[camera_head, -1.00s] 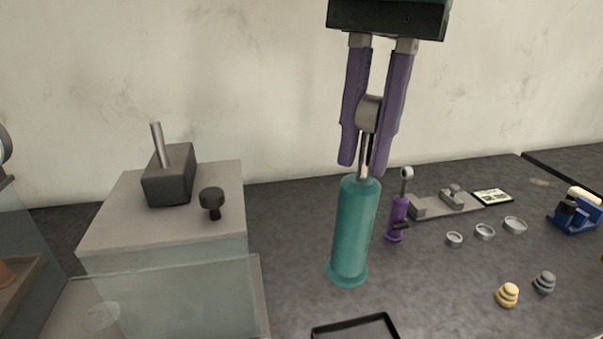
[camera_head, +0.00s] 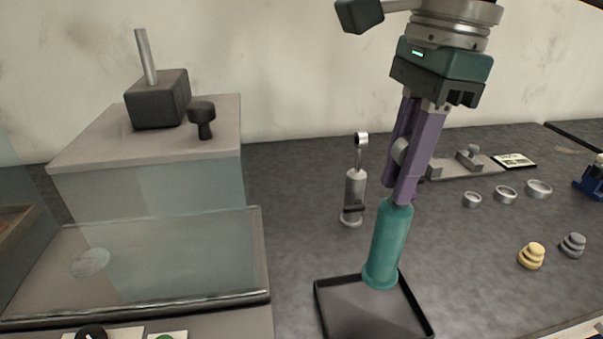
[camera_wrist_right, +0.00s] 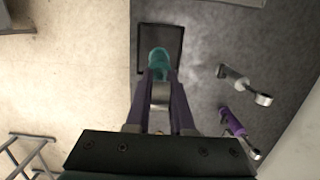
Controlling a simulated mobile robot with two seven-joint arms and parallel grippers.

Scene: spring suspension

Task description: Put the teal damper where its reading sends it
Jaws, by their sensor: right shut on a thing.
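The teal damper (camera_head: 388,245) hangs nearly upright, slightly tilted, from my right gripper (camera_head: 403,188), which is shut on its top end. Its base is over the back part of a black shallow tray (camera_head: 365,312); I cannot tell whether it touches the tray floor. In the right wrist view the teal damper (camera_wrist_right: 158,60) shows between the fingers, inside the outline of the tray (camera_wrist_right: 176,28). A grey damper (camera_head: 354,195) stands on the counter behind the tray. A purple damper (camera_wrist_right: 232,122) shows in the right wrist view. My left gripper is not in view.
A test machine with a clear guard (camera_head: 170,265), a dark block (camera_head: 158,98) and a black knob (camera_head: 202,115) stands at left. Several metal rings (camera_head: 505,194), a yellow weight stack (camera_head: 531,255), a grey one (camera_head: 573,245) and a small display (camera_head: 514,160) lie at right.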

